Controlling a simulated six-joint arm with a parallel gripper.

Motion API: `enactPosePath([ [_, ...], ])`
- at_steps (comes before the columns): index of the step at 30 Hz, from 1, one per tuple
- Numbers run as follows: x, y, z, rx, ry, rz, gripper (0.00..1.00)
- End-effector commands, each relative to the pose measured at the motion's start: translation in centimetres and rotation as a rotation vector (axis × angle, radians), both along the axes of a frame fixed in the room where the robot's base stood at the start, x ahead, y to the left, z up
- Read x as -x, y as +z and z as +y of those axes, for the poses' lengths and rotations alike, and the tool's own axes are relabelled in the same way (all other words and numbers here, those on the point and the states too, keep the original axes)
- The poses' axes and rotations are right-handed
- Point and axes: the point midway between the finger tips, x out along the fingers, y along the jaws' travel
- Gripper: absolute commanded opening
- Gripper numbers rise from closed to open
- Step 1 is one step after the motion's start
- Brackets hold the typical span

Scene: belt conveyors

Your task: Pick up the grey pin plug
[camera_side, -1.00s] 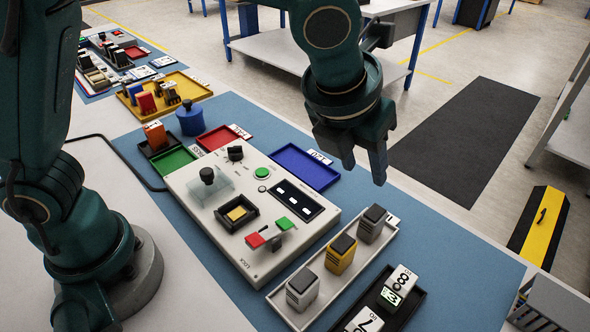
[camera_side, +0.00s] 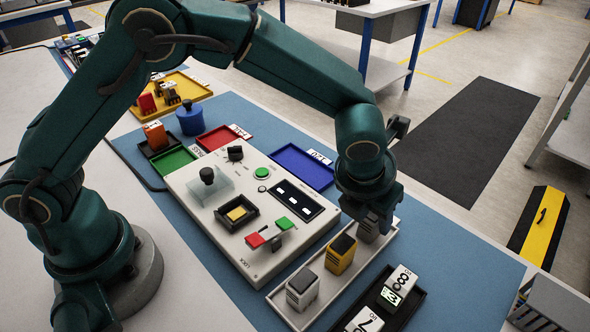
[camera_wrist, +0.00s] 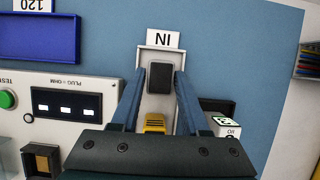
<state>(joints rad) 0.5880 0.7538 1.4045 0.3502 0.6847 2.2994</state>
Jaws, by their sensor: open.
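The grey pin plug (camera_side: 366,234), a grey block with a dark top, stands at the far end of a pale tray (camera_side: 322,309) and is partly hidden behind my gripper in the side view. My gripper (camera_side: 376,213) is over that end of the tray, pointing down. In the wrist view the plug's dark top (camera_wrist: 160,77) shows between the tips of my open fingers (camera_wrist: 158,95), one on each side. I cannot tell whether either finger touches it. A yellow plug (camera_side: 341,254) and a whitish plug (camera_side: 302,288) stand in the same tray.
A white test panel (camera_side: 255,262) with switches and a socket lies left of the tray. A black tray (camera_side: 405,318) with number blocks is close on the right. A blue tray (camera_side: 304,166) is beyond the panel. Blue mat beyond the plug's end is clear.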

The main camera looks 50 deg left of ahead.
Motion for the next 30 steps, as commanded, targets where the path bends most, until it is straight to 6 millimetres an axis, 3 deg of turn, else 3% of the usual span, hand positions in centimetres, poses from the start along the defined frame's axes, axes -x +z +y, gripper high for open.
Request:
enactPosePath([
  [5, -0.7, -1.7, 0.1, -0.001, 0.002, -0.001, 0.45],
  [13, -0.8, -1.9, 0.0, -0.001, 0.001, -0.002, 0.45],
  [14, -0.8, -1.9, 0.0, -0.001, 0.001, -0.002, 0.37],
  [17, -0.8, -1.9, 0.0, -0.001, 0.001, -0.002, 0.0],
  [30, -0.8, -1.1, 0.0, 0.001, 0.002, -0.004, 0.0],
])
